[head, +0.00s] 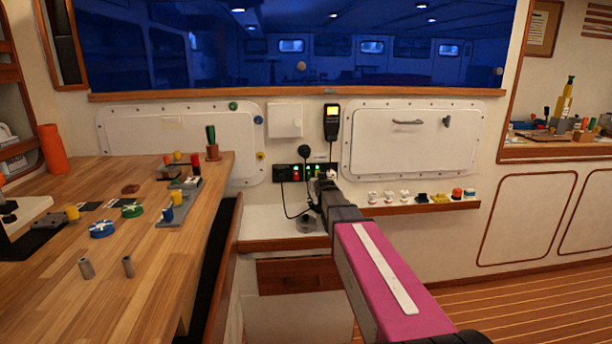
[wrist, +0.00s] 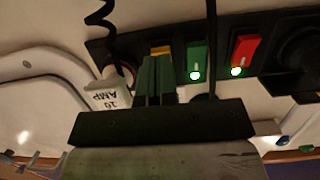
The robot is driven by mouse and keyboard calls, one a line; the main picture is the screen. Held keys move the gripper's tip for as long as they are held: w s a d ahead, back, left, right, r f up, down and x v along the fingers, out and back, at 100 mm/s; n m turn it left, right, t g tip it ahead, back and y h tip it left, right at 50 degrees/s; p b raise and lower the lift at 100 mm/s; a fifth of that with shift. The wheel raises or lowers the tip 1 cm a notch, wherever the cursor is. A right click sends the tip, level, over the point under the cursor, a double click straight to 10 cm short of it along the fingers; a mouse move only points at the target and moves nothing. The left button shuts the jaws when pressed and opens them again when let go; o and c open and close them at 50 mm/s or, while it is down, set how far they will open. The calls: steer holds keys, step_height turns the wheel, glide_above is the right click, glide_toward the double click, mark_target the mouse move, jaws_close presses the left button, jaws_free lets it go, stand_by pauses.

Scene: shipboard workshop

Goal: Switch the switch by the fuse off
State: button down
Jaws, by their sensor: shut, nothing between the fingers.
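A black switch panel (head: 285,173) is on the back wall, with lit switches. In the wrist view, which is turned over, the panel (wrist: 140,41) carries a green switch (wrist: 197,60) and a red switch (wrist: 242,52). A white block marked 16 AMP (wrist: 108,97), which looks like the fuse, is at its left end. Between the block and the green switch, a yellow-orange part (wrist: 160,50) shows just past my fingertips; the fingers hide the rest. My gripper (wrist: 158,62) is shut and empty, right in front of it. Contact cannot be told. My gripper (head: 318,182) also covers the panel's right part in the head view.
A black cord (wrist: 208,30) hangs close beside my fingers. A handset (head: 332,122) is above the panel. A narrow shelf (head: 410,208) with small parts runs to the right. A wooden workbench (head: 130,290) with loose parts is at left.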

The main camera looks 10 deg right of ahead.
steer(key=shift+x, duration=1)
stand_by(0.5)
steer(key=v, duration=0.7)
stand_by(0.6)
